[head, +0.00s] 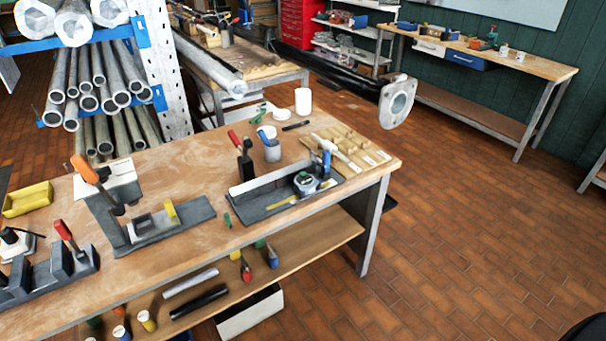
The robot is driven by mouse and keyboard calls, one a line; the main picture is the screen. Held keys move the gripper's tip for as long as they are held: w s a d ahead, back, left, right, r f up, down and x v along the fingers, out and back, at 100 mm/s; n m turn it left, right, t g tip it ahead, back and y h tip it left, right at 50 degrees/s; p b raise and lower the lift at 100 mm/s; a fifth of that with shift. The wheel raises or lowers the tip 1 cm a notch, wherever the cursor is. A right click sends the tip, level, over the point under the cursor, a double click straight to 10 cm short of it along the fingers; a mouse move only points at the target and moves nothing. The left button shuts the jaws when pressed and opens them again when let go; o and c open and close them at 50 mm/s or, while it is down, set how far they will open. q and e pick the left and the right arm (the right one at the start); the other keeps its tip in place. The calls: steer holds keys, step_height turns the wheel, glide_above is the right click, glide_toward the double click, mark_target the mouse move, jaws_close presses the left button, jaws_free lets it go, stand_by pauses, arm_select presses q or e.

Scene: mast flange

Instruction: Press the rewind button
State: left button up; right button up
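No part clearly reads as a rewind button; any such button is too small to tell from here. A round dark device with a pale, greenish face (304,181), which looks like a tape measure, sits in a grey open tray (262,212) at the right end of the wooden workbench (170,180). A yellow strip (283,203) lies in the tray beside it, pointing left. A blue upright piece (326,164) stands just behind the device. Neither of my grippers is in view.
A red-handled clamp (242,152), a grey cup (271,150) and a board of wooden pieces (350,147) stand close behind the tray. An orange-handled fixture (105,190) is to the left. Tiled floor (450,230) is open right of the bench.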

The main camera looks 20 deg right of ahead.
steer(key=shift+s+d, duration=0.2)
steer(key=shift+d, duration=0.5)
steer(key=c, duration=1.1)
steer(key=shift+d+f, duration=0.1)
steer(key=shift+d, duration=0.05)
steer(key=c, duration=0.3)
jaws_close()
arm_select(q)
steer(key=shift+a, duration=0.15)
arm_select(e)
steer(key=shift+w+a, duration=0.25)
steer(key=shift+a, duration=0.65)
